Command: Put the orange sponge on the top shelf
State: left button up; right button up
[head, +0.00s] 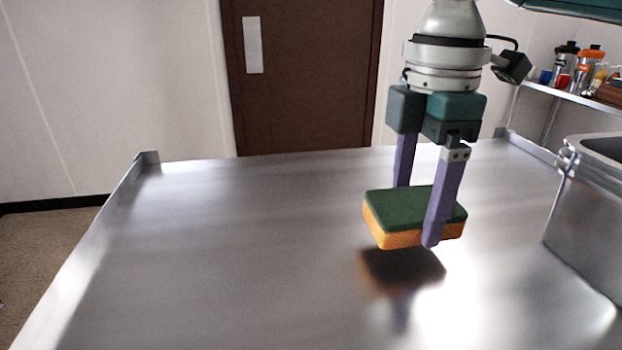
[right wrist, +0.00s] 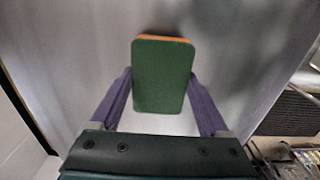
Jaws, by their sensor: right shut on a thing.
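The orange sponge (head: 388,238) has a dark green scouring face on top. It is held level a little above the steel counter, with its dark reflection below it. My right gripper (head: 418,215) points down and is shut on the sponge, one purple finger on each side. In the right wrist view the sponge (right wrist: 162,75) shows its green face between the two fingers (right wrist: 162,90), with an orange edge at the far end. A shelf (head: 575,97) holding several bottles is at the upper right in the head view. My left gripper is not in view.
The steel counter (head: 230,250) is clear on the left and middle, with a raised rim at its edges. A metal bin (head: 590,225) stands at the right. A dark brown door (head: 310,80) is in the wall behind.

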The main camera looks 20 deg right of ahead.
aim_at(415, 202)
jog(key=shift+f, duration=1.25)
jog(key=o, duration=1.2)
jog(key=shift+f, duration=0.1)
jog(key=shift+c, duration=0.2)
notch_tip(415, 202, up, 12)
jog(key=shift+r+b, duration=0.15)
jog(key=shift+b, duration=0.2)
